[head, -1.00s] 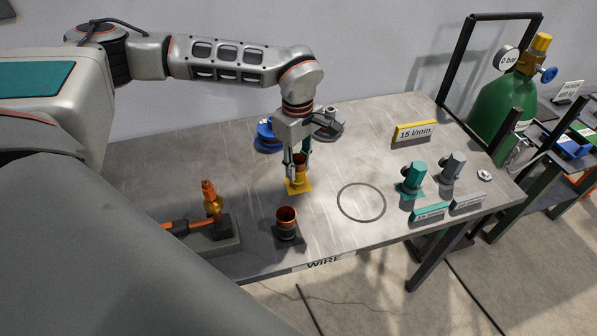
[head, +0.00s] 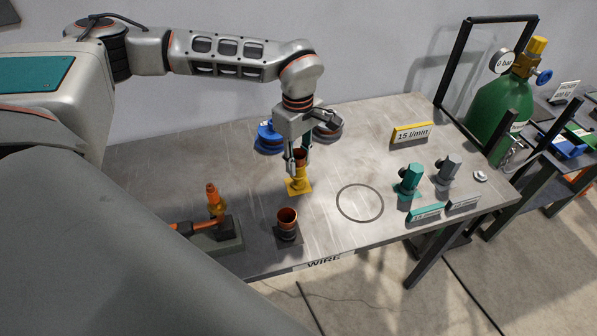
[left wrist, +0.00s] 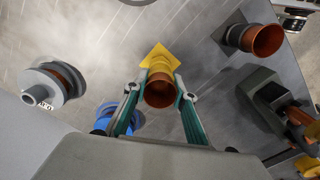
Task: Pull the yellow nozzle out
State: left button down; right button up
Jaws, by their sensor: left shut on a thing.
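The yellow nozzle (head: 299,172) has a copper-coloured round mouth and stands upright over a square yellow plate (head: 294,190) in the middle of the table. In the left wrist view its copper mouth (left wrist: 160,90) faces the camera, with the yellow part behind it. My left gripper (head: 299,164) points down from above and is shut on the nozzle, one finger on each side. Whether the nozzle is still seated in the plate cannot be told. My right gripper is not in view.
A dark nozzle holder with a copper cup (head: 287,222) stands at the front. An orange torch (head: 214,200) on a stand is at left. Blue (head: 269,138) and grey spools (head: 328,130) lie behind. Teal (head: 410,178) and grey fittings (head: 447,168) stand right. The marked circle (head: 360,203) is empty.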

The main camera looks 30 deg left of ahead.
aim_at(298, 151)
pick_arm(q)
jog(key=shift+r+p, duration=1.4)
jog(key=shift+r, duration=0.45)
jog(key=shift+r+p, duration=0.8)
jog(key=shift+p, duration=0.1)
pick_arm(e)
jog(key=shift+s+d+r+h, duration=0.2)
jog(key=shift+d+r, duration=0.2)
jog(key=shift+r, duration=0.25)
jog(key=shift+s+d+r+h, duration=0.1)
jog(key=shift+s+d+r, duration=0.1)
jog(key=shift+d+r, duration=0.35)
